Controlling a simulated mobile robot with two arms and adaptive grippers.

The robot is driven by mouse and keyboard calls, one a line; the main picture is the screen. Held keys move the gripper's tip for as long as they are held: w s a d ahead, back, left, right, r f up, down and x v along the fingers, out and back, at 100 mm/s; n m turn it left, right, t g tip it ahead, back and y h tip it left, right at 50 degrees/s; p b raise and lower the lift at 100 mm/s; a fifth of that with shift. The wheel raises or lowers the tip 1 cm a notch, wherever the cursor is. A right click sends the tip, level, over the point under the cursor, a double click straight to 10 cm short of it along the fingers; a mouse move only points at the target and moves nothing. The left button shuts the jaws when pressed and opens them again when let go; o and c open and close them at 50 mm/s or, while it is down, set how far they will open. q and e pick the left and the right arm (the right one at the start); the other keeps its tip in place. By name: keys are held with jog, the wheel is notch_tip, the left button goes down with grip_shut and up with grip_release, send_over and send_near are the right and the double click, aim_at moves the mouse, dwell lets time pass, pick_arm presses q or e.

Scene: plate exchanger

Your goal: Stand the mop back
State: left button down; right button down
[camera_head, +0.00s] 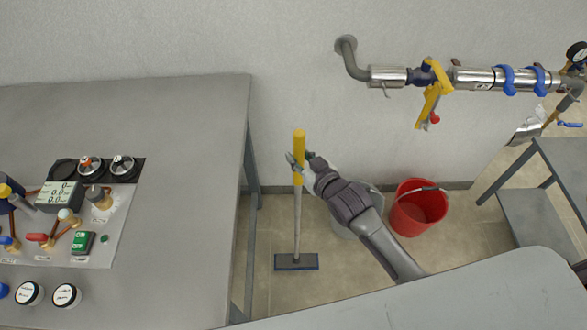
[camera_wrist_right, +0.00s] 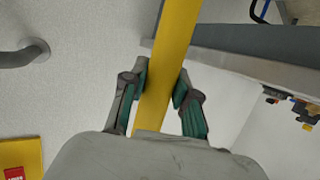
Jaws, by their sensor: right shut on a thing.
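The mop (camera_head: 297,215) stands close to upright in the gap right of the grey table, its yellow grip at the top and its flat blue-edged head on the floor. My right gripper (camera_head: 299,160) is shut on the yellow grip near the top of the handle. In the right wrist view the yellow handle (camera_wrist_right: 170,60) runs between the two green-padded fingers of the right gripper (camera_wrist_right: 161,92). My left gripper is not in either view.
A red bucket (camera_head: 418,208) and a grey bucket (camera_head: 372,200), partly behind my arm, stand by the wall. The grey table (camera_head: 190,200) carries a control panel (camera_head: 75,215). A pipe with a yellow valve handle (camera_head: 430,100) is on the wall. Another table (camera_head: 565,165) is at right.

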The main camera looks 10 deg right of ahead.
aim_at(294, 172)
jog(key=shift+a+f, duration=0.25)
jog(key=shift+f, duration=0.5)
jog(key=shift+a+f, duration=0.3)
jog(key=shift+f, duration=0.45)
jog(key=shift+a+f, duration=0.25)
jog(key=shift+f, duration=0.6)
jog(key=c, duration=0.9)
grip_release()
jog(key=shift+s+f, duration=0.1)
jog(key=shift+f, duration=0.05)
